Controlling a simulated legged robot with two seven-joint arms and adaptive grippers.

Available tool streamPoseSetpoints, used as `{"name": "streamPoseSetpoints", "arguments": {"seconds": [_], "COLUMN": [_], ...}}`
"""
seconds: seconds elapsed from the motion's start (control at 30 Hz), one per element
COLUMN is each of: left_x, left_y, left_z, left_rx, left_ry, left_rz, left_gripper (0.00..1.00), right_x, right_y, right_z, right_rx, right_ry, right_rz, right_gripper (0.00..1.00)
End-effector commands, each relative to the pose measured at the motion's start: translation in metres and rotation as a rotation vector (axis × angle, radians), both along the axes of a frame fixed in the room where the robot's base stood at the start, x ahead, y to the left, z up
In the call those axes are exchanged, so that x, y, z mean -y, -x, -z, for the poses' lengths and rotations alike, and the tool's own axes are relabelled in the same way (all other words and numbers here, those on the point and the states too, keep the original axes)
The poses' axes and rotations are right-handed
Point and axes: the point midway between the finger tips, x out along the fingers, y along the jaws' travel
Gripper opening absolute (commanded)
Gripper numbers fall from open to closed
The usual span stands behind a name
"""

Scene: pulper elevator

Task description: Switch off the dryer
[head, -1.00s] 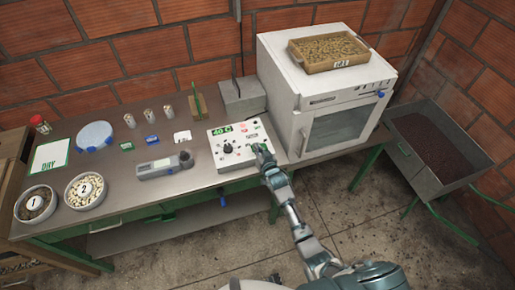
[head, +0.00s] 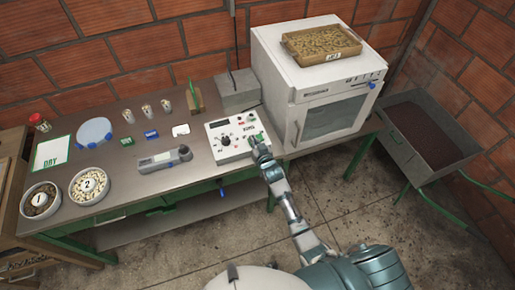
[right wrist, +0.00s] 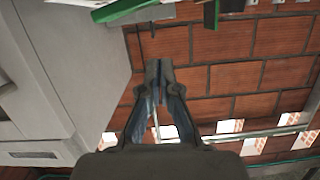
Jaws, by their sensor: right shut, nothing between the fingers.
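The white dryer cabinet (head: 275,65) with a glass door stands at the right end of the metal table. Left of it lies a white control box (head: 228,155) with a black knob (head: 226,141), a red mark near its top and a display (head: 218,124) that looks dark. My right gripper (head: 258,139) is at the box's right side, by a green spot, and hides part of that area. I cannot tell whether it touches. In the right wrist view the gripper (right wrist: 160,85) has its fingers together and empty. My left gripper is not in view.
A tray of beans (head: 322,43) sits on the dryer. A grey block (head: 237,98) stands behind the control box. A handheld meter (head: 165,159), several cups and two numbered bowls of beans (head: 89,187) are on the table's left. A dark-filled metal bin (head: 425,140) stands at right.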

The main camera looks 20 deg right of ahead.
Motion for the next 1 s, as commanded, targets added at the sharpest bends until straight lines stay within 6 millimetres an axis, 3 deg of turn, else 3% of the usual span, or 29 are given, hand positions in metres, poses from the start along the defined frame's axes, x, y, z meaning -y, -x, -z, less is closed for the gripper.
{"name": "streamPoseSetpoints", "arguments": {"seconds": [0.2,0.4,1.0], "left_x": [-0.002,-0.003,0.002], "left_y": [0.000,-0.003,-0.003], "left_z": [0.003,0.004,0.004], "left_rx": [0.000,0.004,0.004], "left_ry": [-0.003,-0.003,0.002], "left_rz": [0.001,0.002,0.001], "left_gripper": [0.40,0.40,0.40], "right_x": [0.001,0.003,0.000], "right_y": [0.043,0.063,0.066], "right_z": [-0.008,-0.013,-0.015], "right_rx": [0.001,0.001,0.002], "right_ry": [-0.002,-0.003,-0.001], "right_rz": [0.000,0.000,0.000], "right_gripper": [0.00,0.00,0.00]}}
